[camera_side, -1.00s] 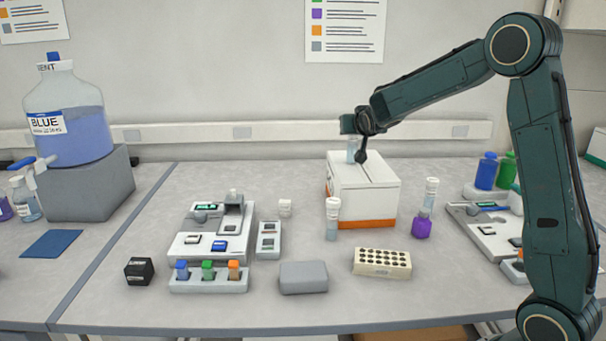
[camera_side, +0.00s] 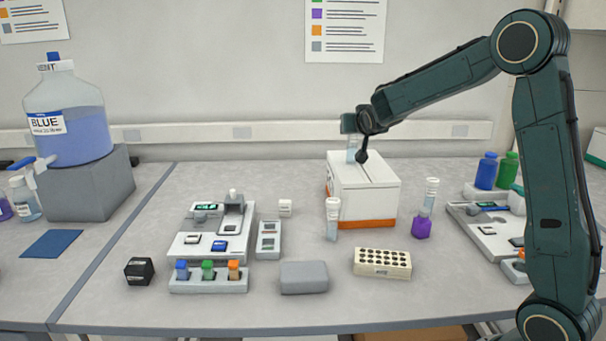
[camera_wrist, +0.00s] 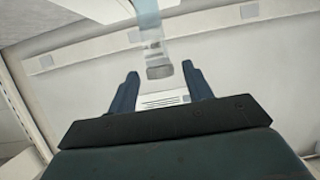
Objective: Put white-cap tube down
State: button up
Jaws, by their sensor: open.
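My gripper (camera_side: 357,124) is at the top of the white box with the orange base (camera_side: 366,190). A clear tube (camera_side: 352,151) is upright under it, at the top of the box; its upper end is hidden by the gripper. In the wrist view my gripper (camera_wrist: 160,82) has its two dark fingers apart, and the clear tube (camera_wrist: 149,25) shows beyond and between them, its grey end near the fingertips. I cannot tell whether a finger touches it. Another tube with a white cap (camera_side: 332,217) stands upright in front of the box.
A white-topped tube (camera_side: 431,192) stands in a purple holder (camera_side: 422,228) right of the box. A cream rack with holes (camera_side: 382,263) and a grey block (camera_side: 304,277) lie in front. A row of coloured-cap vials (camera_side: 208,272) stands left. Bare bench lies between them.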

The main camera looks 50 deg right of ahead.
jog(key=v, duration=1.1)
jog(key=shift+s+a, duration=0.1)
jog(key=shift+s, duration=0.05)
dwell(0.4)
jog(key=s+a+f+n+g+y, duration=0.1)
jog(key=s+a+f+n+y, duration=0.1)
jog(key=s+a, duration=0.4)
jog(key=s+a+f+n+g+y, duration=0.1)
jog(key=s+a+f+n+y, duration=0.1)
jog(key=s+a, duration=0.4)
jog(key=s+a+f+n+g+y, duration=0.2)
jog(key=s+a+n+y, duration=0.2)
jog(key=s, duration=1)
jog(key=a+y, duration=0.1)
jog(key=a, duration=0.1)
jog(key=shift+s+a+f+n, duration=0.25)
jog(key=shift+a+f+n, duration=0.05)
jog(key=shift+a, duration=0.05)
jog(key=shift+o, duration=0.8)
